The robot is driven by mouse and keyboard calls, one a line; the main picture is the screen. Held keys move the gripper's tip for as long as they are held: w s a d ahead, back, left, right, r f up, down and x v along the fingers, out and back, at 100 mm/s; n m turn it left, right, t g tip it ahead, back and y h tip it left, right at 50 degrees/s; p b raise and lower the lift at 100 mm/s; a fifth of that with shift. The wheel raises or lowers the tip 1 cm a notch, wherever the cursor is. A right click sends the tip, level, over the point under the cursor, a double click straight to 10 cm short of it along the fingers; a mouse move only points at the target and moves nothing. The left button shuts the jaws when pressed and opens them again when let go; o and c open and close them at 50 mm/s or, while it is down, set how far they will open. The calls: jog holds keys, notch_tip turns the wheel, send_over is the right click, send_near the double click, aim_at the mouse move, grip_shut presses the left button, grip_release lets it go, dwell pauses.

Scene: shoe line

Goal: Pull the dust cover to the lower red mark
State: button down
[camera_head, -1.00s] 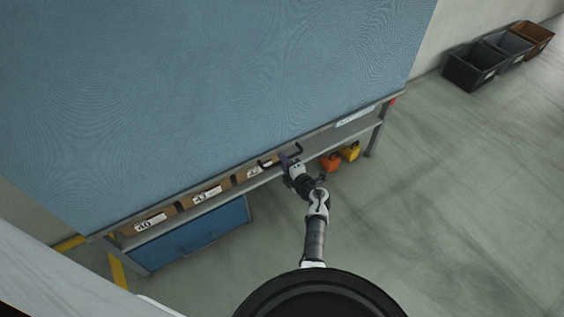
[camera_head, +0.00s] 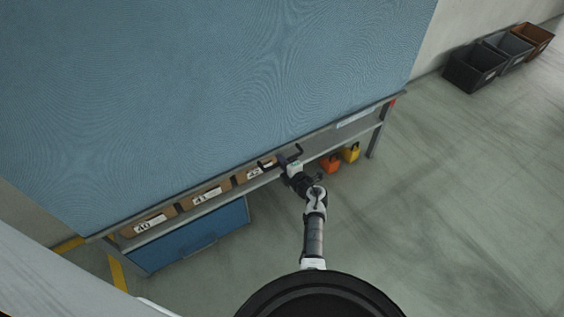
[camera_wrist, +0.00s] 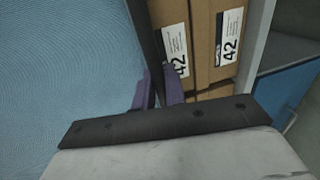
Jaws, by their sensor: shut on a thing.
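The blue dust cover (camera_head: 230,80) hangs over the front of the rack, with a dark bar along its lower edge. A dark handle (camera_head: 297,150) sits near that edge. My gripper (camera_head: 284,159) is shut on the handle; in the wrist view its purple fingers (camera_wrist: 158,92) stand on both sides of a dark bar (camera_wrist: 148,35). A small red mark (camera_head: 393,102) shows on the right post of the rack, close to the cover's lower right corner. I cannot make out a second red mark.
Shoe boxes labelled 40 (camera_head: 150,225), 41 (camera_head: 207,196) and 42 (camera_head: 254,173) sit on the shelf below the cover. A blue drawer unit (camera_head: 190,238) is underneath. Orange (camera_head: 330,165) and yellow (camera_head: 351,153) items stand right of my arm.

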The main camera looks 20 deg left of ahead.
notch_tip(320, 180, down, 10)
jog(key=b, duration=0.7)
jog(key=c, duration=1.5)
grip_release()
jog(key=shift+r, duration=0.1)
jog(key=shift+c, duration=0.2)
jog(key=p+v, duration=0.3)
jog(key=v, duration=1.1)
jog(key=shift+w, duration=0.15)
